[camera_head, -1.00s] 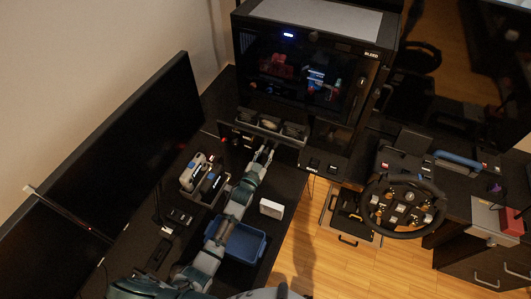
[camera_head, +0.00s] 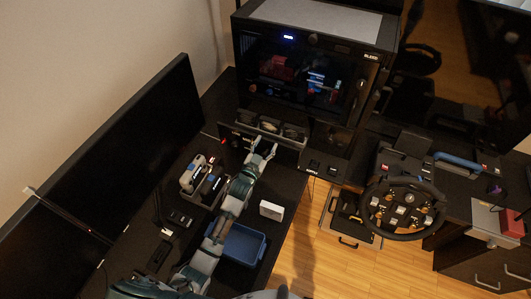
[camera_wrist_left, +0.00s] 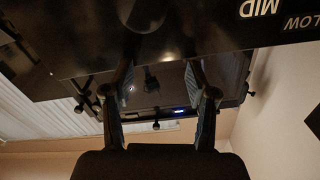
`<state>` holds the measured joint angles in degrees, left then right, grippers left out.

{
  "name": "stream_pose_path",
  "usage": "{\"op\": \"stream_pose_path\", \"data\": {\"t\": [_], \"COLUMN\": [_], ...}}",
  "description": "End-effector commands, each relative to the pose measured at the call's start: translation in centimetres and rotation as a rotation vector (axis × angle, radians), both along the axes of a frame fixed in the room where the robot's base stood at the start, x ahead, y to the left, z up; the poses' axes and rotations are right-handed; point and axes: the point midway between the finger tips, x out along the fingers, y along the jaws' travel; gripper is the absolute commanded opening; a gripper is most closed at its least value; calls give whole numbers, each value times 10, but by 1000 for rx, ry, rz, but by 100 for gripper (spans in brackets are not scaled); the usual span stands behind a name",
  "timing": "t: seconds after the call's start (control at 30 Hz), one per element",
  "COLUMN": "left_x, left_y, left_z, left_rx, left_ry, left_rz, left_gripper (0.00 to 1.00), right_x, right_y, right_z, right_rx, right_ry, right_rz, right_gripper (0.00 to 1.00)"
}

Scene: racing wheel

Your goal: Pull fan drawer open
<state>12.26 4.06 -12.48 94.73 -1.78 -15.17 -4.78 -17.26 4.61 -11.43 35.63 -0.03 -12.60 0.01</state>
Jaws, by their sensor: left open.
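The fan drawer (camera_head: 286,140) is a dark drawer under the black computer case (camera_head: 310,80). It stands out from the case, and round fans show inside it. My left gripper (camera_head: 263,146) is in front of the drawer with its two fingers spread and nothing between them. I cannot tell if the fingertips touch the drawer front. In the left wrist view my open fingers (camera_wrist_left: 160,70) point at a dark panel (camera_wrist_left: 190,28) with upside-down "MID" and "LOW" labels. My right gripper is not in view.
A grey tool holder (camera_head: 203,178), a blue bin (camera_head: 243,243) and a small white box (camera_head: 271,210) are on the black desk near my left arm. A large monitor (camera_head: 130,150) stands to the left. A steering wheel (camera_head: 401,208) is at the right.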

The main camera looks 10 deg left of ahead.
Motion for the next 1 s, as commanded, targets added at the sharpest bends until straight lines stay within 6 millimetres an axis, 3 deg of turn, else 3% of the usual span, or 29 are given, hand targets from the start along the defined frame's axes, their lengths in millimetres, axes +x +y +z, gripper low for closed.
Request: {"op": "stream_pose_path", "data": {"t": [0.2,0.6,0.73,0.9,1.0], "left_x": [0,-1,-23,-78,-102], "left_y": [0,-1,0,10,18], "left_z": [30,33,8,-37,-54], "left_rx": [0,-6,-86,-290,-383], "left_ry": [-2,3,30,70,81], "left_rz": [0,-3,-23,-31,-16], "left_gripper": [57,57,57,57,57], "right_x": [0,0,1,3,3], "right_y": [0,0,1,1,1], "right_z": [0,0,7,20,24], "right_rx": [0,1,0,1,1], "right_ry": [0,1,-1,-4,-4], "right_rz": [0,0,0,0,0], "right_gripper": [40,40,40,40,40]}}
